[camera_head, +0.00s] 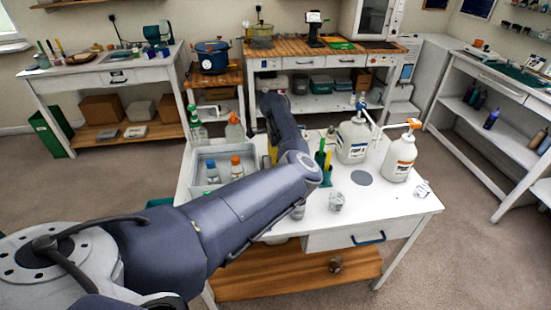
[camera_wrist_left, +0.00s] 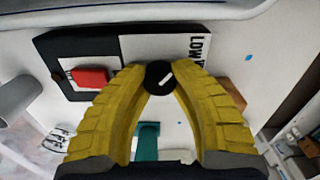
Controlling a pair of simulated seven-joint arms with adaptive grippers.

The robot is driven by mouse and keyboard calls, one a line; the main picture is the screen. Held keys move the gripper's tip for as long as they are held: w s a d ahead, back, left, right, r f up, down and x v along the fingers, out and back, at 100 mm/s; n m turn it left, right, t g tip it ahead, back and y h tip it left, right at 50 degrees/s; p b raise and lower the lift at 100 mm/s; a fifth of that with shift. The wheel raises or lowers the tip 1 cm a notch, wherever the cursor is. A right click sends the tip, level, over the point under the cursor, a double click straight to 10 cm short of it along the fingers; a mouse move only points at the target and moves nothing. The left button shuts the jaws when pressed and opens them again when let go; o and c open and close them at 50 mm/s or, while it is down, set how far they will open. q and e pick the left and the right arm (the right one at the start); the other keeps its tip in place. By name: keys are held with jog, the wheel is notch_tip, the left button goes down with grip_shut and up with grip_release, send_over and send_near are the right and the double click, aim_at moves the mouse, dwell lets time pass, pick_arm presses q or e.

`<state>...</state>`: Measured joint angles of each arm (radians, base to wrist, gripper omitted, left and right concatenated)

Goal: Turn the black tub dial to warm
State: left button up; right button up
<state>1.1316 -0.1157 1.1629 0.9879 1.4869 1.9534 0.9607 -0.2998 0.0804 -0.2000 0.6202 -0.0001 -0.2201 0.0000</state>
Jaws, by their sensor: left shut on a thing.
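In the left wrist view a round black dial (camera_wrist_left: 160,77) with a short white pointer mark sits at the edge of a black-and-white panel (camera_wrist_left: 155,48). The mark slants up to the right. The panel carries the printed word LOW at its right, and part of its lettering is hidden by the fingers. A red switch (camera_wrist_left: 90,77) is left of the dial. My left gripper (camera_wrist_left: 159,86) has its two yellow fingers closed on the dial from both sides. In the head view my arm hides the panel and most of this gripper. My right gripper is not in view.
My arm reaches over the white table (camera_head: 400,205). On it are a grey tray (camera_head: 202,158) with bottles and two white pump jugs, one with a blue pump (camera_head: 352,143) and one with an orange pump (camera_head: 398,158). A teal object (camera_wrist_left: 148,135) lies between my fingers' bases in the wrist view.

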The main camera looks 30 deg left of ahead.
pick_arm(q)
grip_shut()
jog(key=shift+m, duration=0.4)
jog(key=m, duration=0.3)
jog(key=shift+m, duration=0.4)
jog(key=m, duration=0.4)
jog(key=shift+m, duration=0.7)
jog(key=o, duration=1.2)
grip_release()
jog(key=shift+r, duration=0.15)
notch_tip(320, 180, up, 12)
jog(key=shift+f, duration=0.1)
